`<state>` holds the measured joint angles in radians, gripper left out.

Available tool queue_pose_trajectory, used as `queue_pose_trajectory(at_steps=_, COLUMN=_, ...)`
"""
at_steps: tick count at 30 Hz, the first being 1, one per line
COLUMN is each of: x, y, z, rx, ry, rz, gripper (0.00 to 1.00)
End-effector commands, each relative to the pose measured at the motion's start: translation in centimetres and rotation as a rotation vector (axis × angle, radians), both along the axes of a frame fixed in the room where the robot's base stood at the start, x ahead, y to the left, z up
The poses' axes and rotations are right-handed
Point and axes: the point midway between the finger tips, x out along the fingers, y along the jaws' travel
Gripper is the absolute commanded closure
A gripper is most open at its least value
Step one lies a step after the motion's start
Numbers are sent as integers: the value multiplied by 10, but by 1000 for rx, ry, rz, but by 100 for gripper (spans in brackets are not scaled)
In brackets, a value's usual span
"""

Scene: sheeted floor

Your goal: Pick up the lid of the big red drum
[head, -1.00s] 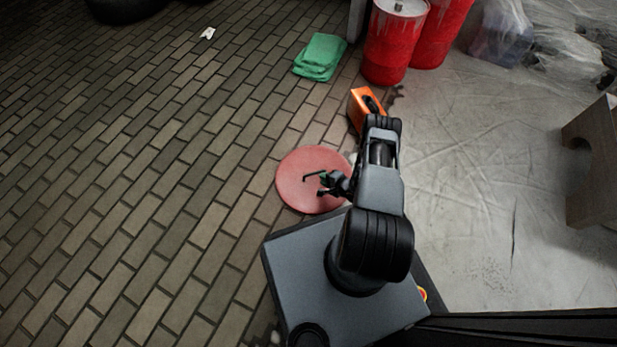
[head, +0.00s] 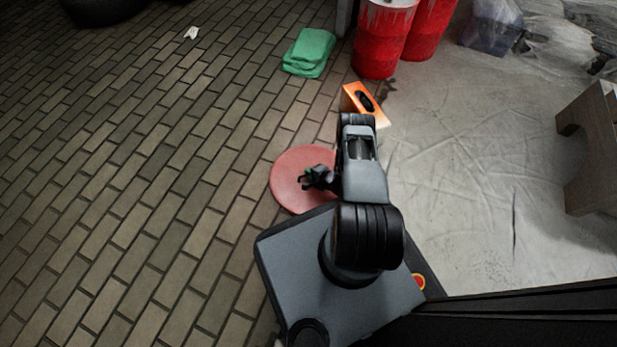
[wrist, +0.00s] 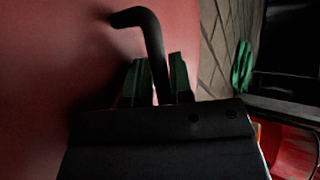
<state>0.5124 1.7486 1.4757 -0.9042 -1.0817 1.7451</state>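The lid, a flat red disc (head: 288,188), lies on the brick floor just in front of my base, partly hidden by my arm. In the wrist view the red lid surface (wrist: 45,90) fills the left side. Its dark bent handle (wrist: 143,20) rises between the two green-padded fingers of my gripper (wrist: 160,78). The fingers look closed in against both sides of the handle. In the head view my gripper (head: 314,178) is over the middle of the lid and covers the handle.
An orange block-like object (head: 362,100) sits beyond my arm. A folded green cloth (head: 310,52) lies further off. Two red drums (head: 380,45) stand at the back. A wooden stool (head: 592,145) is at right.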

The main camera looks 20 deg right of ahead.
Motion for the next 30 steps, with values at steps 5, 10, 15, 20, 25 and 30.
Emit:
queue_pose_trajectory(at_steps=5, x=1, y=6, z=1, rx=0, ry=0, rz=13, gripper=87)
queue_pose_trajectory(at_steps=10, x=1, y=7, z=1, rx=1, ry=0, rz=15, gripper=100)
queue_pose_trajectory(at_steps=15, x=1, y=6, z=1, rx=0, ry=0, rz=14, gripper=100)
queue_pose_trajectory(at_steps=20, x=1, y=5, z=1, rx=1, ry=0, rz=13, gripper=100)
queue_pose_trajectory(at_steps=25, x=1, y=4, z=2, rx=1, ry=-3, rz=10, gripper=100)
queue_pose_trajectory(at_steps=30, x=2, y=4, z=13, rx=0, ry=-3, rz=10, gripper=100)
